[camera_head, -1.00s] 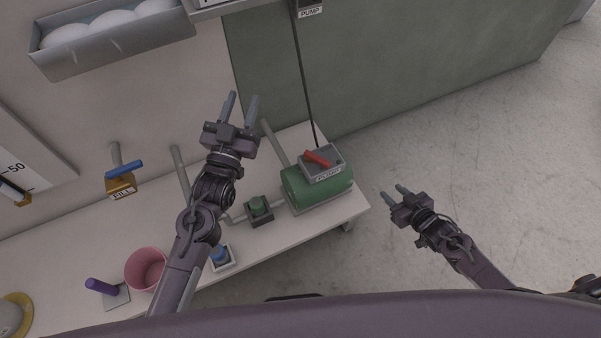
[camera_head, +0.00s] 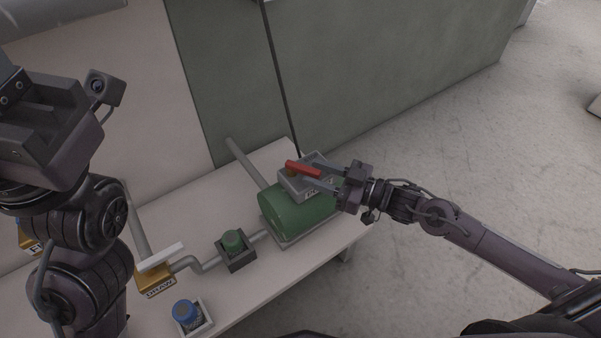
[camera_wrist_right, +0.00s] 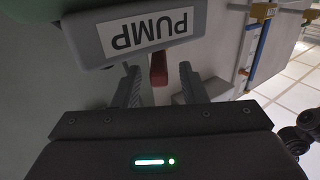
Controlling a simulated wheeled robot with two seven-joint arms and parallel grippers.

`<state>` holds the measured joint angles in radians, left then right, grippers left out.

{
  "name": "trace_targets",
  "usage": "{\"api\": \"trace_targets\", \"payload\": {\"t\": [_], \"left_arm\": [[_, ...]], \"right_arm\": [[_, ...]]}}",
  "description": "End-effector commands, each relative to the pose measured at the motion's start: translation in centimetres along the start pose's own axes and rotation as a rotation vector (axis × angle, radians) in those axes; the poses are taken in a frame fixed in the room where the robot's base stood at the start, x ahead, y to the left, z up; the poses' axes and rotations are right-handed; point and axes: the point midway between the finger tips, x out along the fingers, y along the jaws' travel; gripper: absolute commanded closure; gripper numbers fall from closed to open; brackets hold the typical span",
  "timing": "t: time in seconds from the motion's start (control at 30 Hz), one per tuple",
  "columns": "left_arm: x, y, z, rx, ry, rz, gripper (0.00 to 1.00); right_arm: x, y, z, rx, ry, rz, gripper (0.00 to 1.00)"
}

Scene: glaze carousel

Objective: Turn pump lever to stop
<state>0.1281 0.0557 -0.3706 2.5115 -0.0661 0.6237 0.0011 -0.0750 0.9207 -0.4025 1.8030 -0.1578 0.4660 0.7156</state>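The red pump lever (camera_head: 303,169) sits on a grey box (camera_head: 296,186) labelled PUMP, on top of the green pump (camera_head: 290,218). My right gripper (camera_head: 312,176) reaches in from the right with its fingers apart, close to the lever. In the right wrist view the red lever (camera_wrist_right: 159,69) shows between the two open fingers (camera_wrist_right: 158,84), below the upside-down PUMP label; I cannot tell whether either finger touches it. My left arm fills the left side of the head view; its fingertips are out of the picture.
A green knob (camera_head: 233,242) and a blue knob (camera_head: 186,314) stand on the bench (camera_head: 280,275). A DRAW valve (camera_head: 156,277) with a white handle and grey pipes lie left of the pump. A dark cable hangs behind the pump. Floor right of the bench is clear.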

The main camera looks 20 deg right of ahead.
Motion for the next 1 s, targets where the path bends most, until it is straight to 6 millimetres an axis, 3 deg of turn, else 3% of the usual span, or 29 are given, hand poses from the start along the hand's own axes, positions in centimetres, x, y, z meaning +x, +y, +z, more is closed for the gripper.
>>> {"api": "trace_targets", "payload": {"t": [0.1, 0.3, 0.63, 0.93, 1.0], "left_arm": [[0.1, 0.5, -0.5, 0.002, 0.027, 0.015, 0.64], [0.7, 0.7, -1.0, 0.01, 0.047, 0.026, 0.64], [1.0, 0.7, -1.1, 0.012, 0.052, 0.028, 0.64], [1.0, 0.7, -1.1, 0.013, 0.053, 0.029, 0.64], [1.0, 0.7, -1.1, 0.013, 0.053, 0.029, 0.64]], "right_arm": [[2.0, 0.0, 0.3, -0.002, 0.005, 0.0, 0.62], [4.1, 0.1, 0.2, 0.0, 0.001, 0.002, 0.62], [4.5, 0.1, 0.1, 0.0, -0.002, 0.002, 0.62], [4.5, 0.1, 0.1, 0.0, -0.002, 0.002, 0.98], [4.5, 0.1, 0.1, 0.0, -0.002, 0.002, 1.0]]}}
